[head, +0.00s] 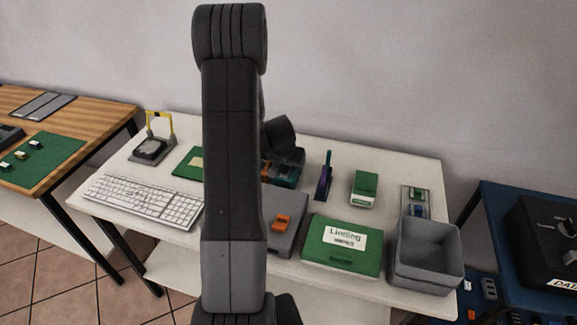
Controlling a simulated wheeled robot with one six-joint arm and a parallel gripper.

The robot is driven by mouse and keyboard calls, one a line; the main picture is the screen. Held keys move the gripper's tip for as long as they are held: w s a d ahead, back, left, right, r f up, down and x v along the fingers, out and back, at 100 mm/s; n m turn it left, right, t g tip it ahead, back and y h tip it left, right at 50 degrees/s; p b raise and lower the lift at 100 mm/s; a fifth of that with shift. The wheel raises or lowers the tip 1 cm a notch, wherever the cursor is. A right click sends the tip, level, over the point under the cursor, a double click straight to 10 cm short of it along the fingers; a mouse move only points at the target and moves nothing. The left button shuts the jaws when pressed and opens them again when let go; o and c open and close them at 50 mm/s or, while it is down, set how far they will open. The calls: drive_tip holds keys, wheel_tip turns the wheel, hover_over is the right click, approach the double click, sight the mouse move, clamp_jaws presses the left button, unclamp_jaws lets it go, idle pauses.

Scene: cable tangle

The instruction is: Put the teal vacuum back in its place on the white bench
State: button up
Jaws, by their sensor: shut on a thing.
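The white bench (238,203) stands in front of me against the wall. My own upright arm hides a strip through its middle. My gripper (284,164) is over the back middle of the bench, partly behind my arm, with its fingertips hard to make out. A small teal thing, which looks like the teal vacuum (290,175), is right at the gripper, and the gripper is shut on it. An orange part shows just left of the teal. I cannot tell whether the teal thing touches the bench top. Its marked place is not clear to see.
A grey case (284,238) is in front; a keyboard (145,200) and yellow-framed stand (152,147) are left.

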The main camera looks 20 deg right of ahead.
drive_tip(key=o, duration=0.6)
drive_tip(key=shift+r, duration=0.1)
drive_tip(key=shift+r+p, duration=0.2)
drive_tip(key=shift+p, duration=0.15)
drive_tip(key=v, duration=1.1)
drive_tip(key=shift+s+a+r, duration=0.15)
drive_tip(key=shift+a+r, duration=0.05)
drive_tip(key=shift+r, duration=0.05)
